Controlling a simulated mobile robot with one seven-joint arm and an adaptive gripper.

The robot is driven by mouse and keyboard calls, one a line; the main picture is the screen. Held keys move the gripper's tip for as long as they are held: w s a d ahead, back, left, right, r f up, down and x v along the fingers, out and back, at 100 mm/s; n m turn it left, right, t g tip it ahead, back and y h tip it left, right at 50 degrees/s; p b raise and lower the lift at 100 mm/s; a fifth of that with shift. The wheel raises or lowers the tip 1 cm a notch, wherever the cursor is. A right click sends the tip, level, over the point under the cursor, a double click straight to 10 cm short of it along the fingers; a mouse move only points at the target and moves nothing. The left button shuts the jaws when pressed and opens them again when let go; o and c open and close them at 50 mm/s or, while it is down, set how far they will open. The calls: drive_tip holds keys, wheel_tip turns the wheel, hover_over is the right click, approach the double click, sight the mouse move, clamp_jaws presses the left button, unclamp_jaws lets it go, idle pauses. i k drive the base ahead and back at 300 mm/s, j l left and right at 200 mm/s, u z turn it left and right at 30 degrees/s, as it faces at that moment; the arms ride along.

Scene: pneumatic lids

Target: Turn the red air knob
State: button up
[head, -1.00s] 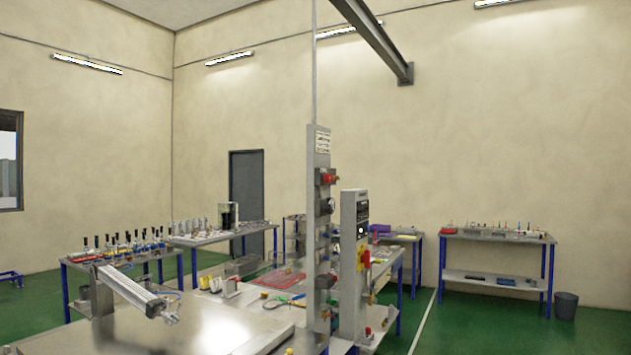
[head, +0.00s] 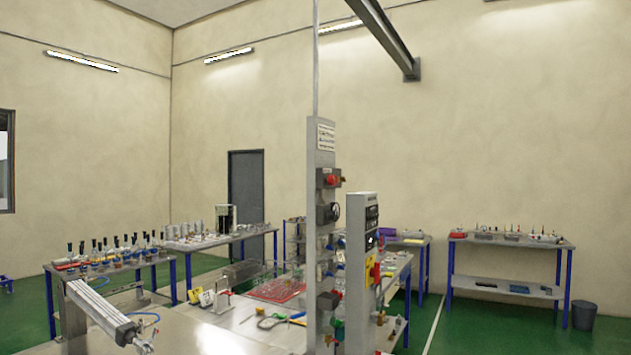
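A red knob (head: 331,179) sits high on the tall grey column (head: 320,240), on a dark block that faces right. It is small in the head view, so its turn position cannot be told. A dark round part (head: 334,212) is mounted just below it. Another small red part (head: 338,293) shows low on the column; I cannot tell what it is. My gripper is not in view.
A grey control cabinet (head: 357,225) stands close right of the column. A metal bench (head: 230,337) with a silver cylinder (head: 97,307) fills the lower left. Benches with parts stand behind. Green floor (head: 465,328) is open at right.

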sight(333, 179)
drive_tip(key=i+l, duration=0.2)
drive_tip(key=i, duration=0.3)
drive_tip(key=i+l+u, duration=0.1)
drive_tip(key=i, duration=0.45)
drive_tip(key=l, duration=0.1)
